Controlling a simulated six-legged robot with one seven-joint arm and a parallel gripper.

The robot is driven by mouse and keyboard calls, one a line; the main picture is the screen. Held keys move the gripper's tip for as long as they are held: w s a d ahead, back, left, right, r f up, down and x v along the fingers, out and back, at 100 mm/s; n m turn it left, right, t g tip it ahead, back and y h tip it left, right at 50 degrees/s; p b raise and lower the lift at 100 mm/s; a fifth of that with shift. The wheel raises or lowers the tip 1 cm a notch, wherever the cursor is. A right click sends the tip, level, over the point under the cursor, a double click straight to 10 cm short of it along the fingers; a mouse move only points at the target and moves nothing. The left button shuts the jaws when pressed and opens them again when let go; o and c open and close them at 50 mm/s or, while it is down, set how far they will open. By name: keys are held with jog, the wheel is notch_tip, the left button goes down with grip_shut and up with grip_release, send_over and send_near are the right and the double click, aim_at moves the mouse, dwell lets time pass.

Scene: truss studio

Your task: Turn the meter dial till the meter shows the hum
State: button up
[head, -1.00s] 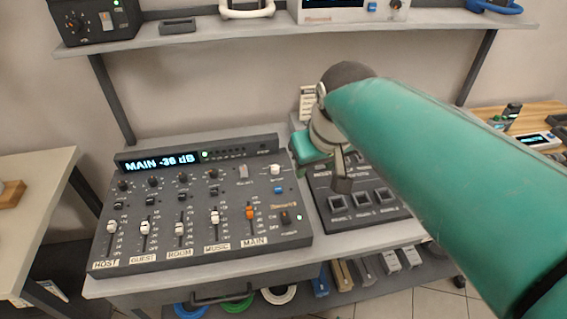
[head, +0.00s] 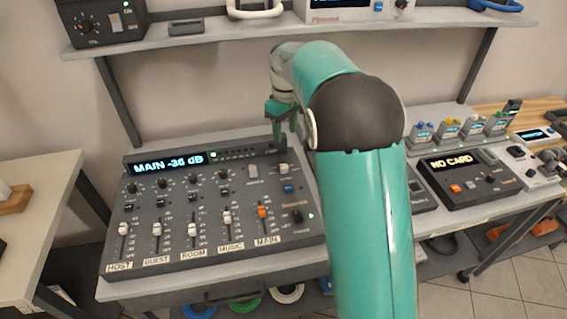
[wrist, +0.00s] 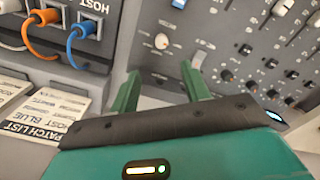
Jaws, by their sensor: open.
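The grey mixer (head: 130,258) stands on the bench, and its meter display (head: 168,163) reads "MAIN -36 dB". A round pale knob (head: 283,169), which looks like the meter dial, sits at the mixer's upper right above a blue button (head: 289,188). Its lettering is too small to read. The knob also shows in the wrist view (wrist: 162,41), beyond the fingertips and roughly between them. My gripper (head: 283,143) is open and empty above the mixer's back right corner, apart from the knob. Both green fingers show in the wrist view (wrist: 160,82).
Several labelled faders fill the mixer's front, with an orange MAIN fader (head: 262,212). A "NO CARD" unit (head: 470,190) stands to the right. Orange and blue cables (wrist: 75,40) and a patch list card (wrist: 50,112) lie beside the mixer. A shelf (head: 200,40) hangs above.

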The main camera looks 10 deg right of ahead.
aim_at(284, 166)
notch_tip(284, 166, down, 14)
jog(key=shift+a+r, duration=0.15)
jog(key=shift+r, duration=0.1)
jog(key=shift+c, duration=0.2)
jog(key=c, duration=1)
